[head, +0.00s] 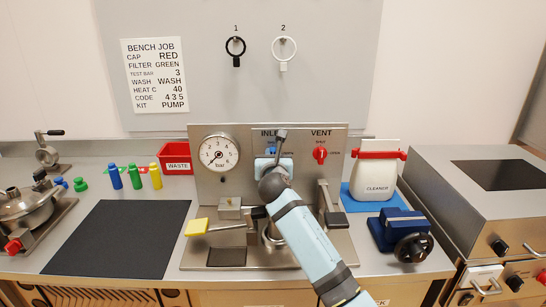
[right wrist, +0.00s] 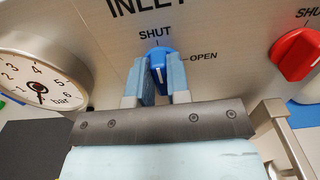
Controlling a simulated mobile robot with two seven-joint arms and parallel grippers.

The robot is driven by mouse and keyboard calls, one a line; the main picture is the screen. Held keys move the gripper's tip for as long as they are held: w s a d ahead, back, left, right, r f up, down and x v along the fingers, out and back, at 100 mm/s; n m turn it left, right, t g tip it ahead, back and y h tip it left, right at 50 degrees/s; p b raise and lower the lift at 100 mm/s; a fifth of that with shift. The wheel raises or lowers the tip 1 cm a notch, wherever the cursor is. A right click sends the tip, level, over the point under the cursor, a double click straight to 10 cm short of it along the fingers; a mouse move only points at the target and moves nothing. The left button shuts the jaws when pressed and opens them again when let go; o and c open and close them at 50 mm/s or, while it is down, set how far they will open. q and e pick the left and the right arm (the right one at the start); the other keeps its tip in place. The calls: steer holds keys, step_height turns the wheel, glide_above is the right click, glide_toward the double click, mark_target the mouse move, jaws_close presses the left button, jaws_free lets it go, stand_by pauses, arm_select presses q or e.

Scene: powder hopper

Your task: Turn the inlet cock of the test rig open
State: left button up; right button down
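The inlet cock (right wrist: 158,61) is a blue knob on the test rig's steel panel, under the INLET label. Its white mark points up toward SHUT, with OPEN at the right. My right gripper (right wrist: 162,82) is at the knob, one pale blue finger on each side, with little gap, and looks shut on it. In the head view my right gripper (head: 273,165) and wrist cover most of the inlet cock (head: 270,150). My left gripper is not in view.
The red vent knob (head: 320,154) sits right of the inlet, and the pressure gauge (head: 219,153) is at the left. A yellow-handled lever (head: 197,227) juts out low on the rig. A cleaner jug (head: 376,174) and blue vise (head: 398,231) stand at the right.

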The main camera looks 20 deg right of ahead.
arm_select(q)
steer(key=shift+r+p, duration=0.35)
arm_select(e)
steer(key=shift+m, duration=0.4)
arm_select(q)
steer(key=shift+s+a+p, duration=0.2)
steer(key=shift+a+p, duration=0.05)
steer(key=shift+p, duration=0.45)
arm_select(e)
steer(key=m, duration=0.5)
steer(key=f+m, duration=0.1)
steer(key=m, duration=0.5)
steer(key=d+m, duration=0.1)
steer(key=m, duration=0.4)
steer(key=shift+s+f+m, duration=0.15)
steer(key=shift+m, duration=0.25)
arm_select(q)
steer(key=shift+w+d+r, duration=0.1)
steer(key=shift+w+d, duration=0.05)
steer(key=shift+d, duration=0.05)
